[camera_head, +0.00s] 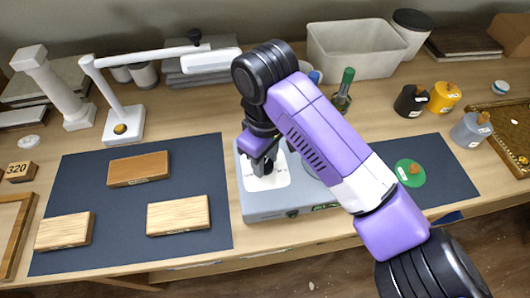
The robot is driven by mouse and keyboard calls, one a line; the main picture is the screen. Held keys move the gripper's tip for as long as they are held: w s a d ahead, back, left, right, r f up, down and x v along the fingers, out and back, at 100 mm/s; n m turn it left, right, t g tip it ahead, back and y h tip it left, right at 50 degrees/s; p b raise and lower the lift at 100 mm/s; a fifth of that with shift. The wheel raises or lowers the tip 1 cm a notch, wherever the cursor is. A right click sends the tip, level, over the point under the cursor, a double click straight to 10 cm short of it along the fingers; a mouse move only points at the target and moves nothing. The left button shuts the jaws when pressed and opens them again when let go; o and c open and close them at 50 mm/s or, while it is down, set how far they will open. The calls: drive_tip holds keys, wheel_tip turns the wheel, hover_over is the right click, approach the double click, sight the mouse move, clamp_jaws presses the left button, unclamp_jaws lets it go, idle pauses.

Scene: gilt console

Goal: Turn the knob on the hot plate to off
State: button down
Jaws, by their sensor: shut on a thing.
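The hot plate (278,210) is a low grey box with a white panel (262,184) on the left of its top. It stands in the middle of the table. My gripper (262,167) points down over the white panel, shut on the small dark knob there. The fingers hide most of the knob, so its pointer and setting cannot be read. My purple arm covers the right part of the hot plate.
Wooden blocks (138,169) lie on a dark mat (90,166) at left. A white desk lamp (122,124), a green-capped bottle (343,90) and a pale bin (352,50) stand behind. A green round item (409,174) lies on the right mat. Small jars (411,101) stand at right.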

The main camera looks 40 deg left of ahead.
drive_tip(key=n+p, duration=0.1)
drive_tip(key=n, duration=0.2)
drive_tip(key=shift+r+n+p, duration=0.1)
drive_tip(key=shift+n+p, duration=0.2)
drive_tip(key=shift+n, duration=0.1)
drive_tip(key=n+p, duration=0.1)
drive_tip(key=n, duration=0.2)
drive_tip(key=shift+n, duration=0.3)
drive_tip(key=n, duration=0.6)
drive_tip(key=shift+p, duration=0.35)
drive_tip(key=n, duration=0.7)
drive_tip(key=shift+n+b, duration=0.3)
drive_tip(key=shift+b, duration=0.1)
drive_tip(key=n+b, duration=0.1)
drive_tip(key=n, duration=0.5)
drive_tip(key=shift+n, duration=0.4)
drive_tip(key=c, duration=0.9)
unclamp_jaws()
drive_tip(key=shift+c, duration=0.2)
